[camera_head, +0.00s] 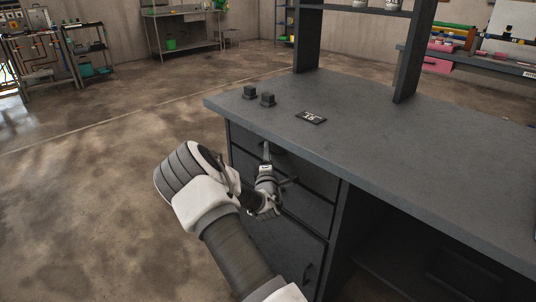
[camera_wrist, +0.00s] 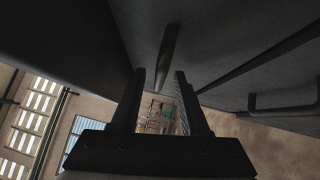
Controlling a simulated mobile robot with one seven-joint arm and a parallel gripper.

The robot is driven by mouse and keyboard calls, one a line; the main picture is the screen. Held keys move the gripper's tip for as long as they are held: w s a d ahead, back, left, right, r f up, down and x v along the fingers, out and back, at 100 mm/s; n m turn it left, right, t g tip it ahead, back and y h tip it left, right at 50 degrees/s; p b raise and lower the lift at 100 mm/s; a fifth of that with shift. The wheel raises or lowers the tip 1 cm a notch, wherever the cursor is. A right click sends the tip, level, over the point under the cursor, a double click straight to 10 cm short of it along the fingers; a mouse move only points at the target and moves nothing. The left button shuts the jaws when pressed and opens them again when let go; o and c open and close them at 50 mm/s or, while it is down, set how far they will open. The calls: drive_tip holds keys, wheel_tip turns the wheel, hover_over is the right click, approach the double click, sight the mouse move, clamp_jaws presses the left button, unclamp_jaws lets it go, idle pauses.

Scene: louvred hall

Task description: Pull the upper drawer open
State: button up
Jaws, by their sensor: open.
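The upper drawer (camera_head: 312,178) is in the dark grey desk, just under its top, and its front looks flush with the desk. In the wrist view, the drawer front (camera_wrist: 215,35) fills the upper middle. Its dark bar handle (camera_wrist: 169,50) lies in line with the gap between my fingertips. My gripper (camera_wrist: 160,73) is open, with one finger on each side of the handle's near end; I cannot tell whether they touch it. In the head view, my gripper (camera_head: 266,152) is at the upper drawer front, and my wrist hides part of the drawers.
Another handle (camera_wrist: 285,105) is on the front below, at right in the wrist view. The floor (camera_head: 90,190) left of the desk is clear.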

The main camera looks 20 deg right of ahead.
drive_tip(key=shift+w+d+r, duration=0.1)
drive_tip(key=shift+w+d, duration=0.15)
drive_tip(key=shift+w, duration=0.2)
clamp_jaws()
idle(1.2)
